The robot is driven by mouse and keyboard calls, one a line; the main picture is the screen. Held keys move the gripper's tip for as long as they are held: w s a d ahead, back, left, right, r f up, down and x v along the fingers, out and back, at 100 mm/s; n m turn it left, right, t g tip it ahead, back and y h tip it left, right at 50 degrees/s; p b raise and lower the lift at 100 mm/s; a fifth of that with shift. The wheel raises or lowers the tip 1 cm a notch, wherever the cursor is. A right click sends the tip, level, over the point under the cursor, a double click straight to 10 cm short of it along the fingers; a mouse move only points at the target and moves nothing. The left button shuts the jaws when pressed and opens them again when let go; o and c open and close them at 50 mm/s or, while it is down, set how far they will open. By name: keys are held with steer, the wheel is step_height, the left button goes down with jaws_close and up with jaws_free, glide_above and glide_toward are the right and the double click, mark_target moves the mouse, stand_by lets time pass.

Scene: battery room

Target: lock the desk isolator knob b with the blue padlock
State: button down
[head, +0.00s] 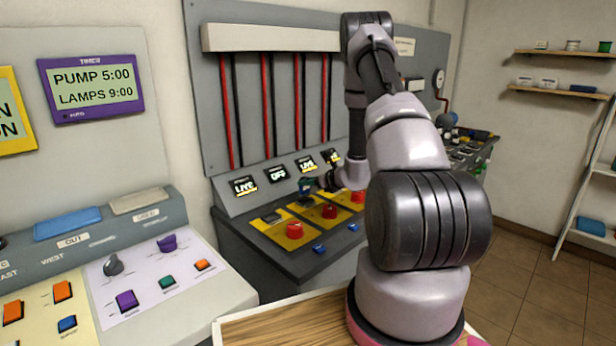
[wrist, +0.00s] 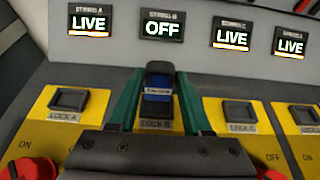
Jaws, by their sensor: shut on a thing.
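My gripper (wrist: 157,88) has green fingers, shut on the blue padlock (wrist: 158,86), whose dark upper part points toward the displays. In the wrist view the padlock is over the lock B spot (wrist: 156,124) on the yellow plate; I cannot tell whether it touches or is threaded there. The string B display (wrist: 164,31) reads OFF. In the head view my gripper (head: 306,186) is small and partly hidden by my arm, over the second yellow plate. Isolator knob b (head: 329,211) is red on that plate; in the wrist view my gripper body hides it.
The neighbouring displays read LIVE, including string A (wrist: 89,20). The lock A hasp (wrist: 69,99) and lock C hasp (wrist: 239,111) flank my gripper. Red knobs (head: 294,230) stand up from the plates. Small blue items (head: 319,249) lie along the desk front.

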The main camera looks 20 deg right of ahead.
mark_target(307, 191)
steer(key=shift+d+f, duration=0.1)
steer(key=shift+f, duration=1.2)
steer(key=shift+f, duration=0.6)
stand_by(0.4)
steer(key=c, duration=0.6)
jaws_free()
steer(key=shift+v, duration=5.55)
steer(key=shift+f, duration=0.1)
